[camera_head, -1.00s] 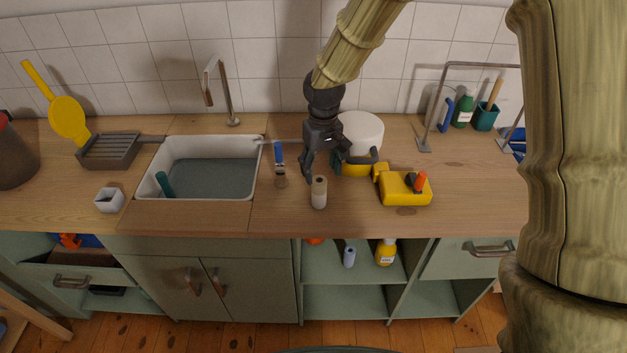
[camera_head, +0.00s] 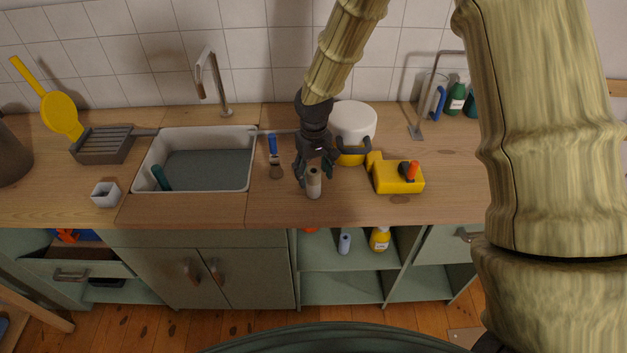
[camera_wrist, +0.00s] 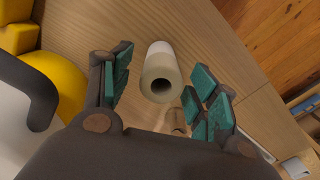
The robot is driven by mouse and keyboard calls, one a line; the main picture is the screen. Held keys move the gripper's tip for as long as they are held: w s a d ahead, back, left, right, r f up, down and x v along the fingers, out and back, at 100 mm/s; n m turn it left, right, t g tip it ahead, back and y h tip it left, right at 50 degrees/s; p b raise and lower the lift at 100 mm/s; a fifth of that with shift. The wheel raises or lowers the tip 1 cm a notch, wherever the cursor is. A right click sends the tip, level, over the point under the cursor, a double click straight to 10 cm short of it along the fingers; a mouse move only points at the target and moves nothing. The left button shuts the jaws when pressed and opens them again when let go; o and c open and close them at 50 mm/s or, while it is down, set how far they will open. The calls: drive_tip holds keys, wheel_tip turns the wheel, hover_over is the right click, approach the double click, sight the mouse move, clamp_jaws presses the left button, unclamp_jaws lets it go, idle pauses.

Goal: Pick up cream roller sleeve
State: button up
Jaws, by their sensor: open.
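The cream roller sleeve (camera_head: 313,184) stands upright on the wooden counter, near its front edge. In the wrist view the sleeve (camera_wrist: 161,76) shows its hollow end, between and a little beyond the two teal-padded fingers. My gripper (camera_head: 306,177) is directly behind and above the sleeve in the head view. The gripper is open in the wrist view (camera_wrist: 160,95), with a finger on each side of the sleeve. A gap shows on each side, so the fingers do not visibly touch it.
A white and yellow container (camera_head: 354,123) stands close behind my gripper. A blue-handled brush (camera_head: 274,155) lies to the left, beside the sink (camera_head: 246,172). The counter's front edge is close to the sleeve.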

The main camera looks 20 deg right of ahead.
sight(314, 180)
drive_tip(key=shift+f+p, duration=0.65)
drive_tip(key=shift+f, duration=1.2)
drive_tip(key=c, duration=0.9)
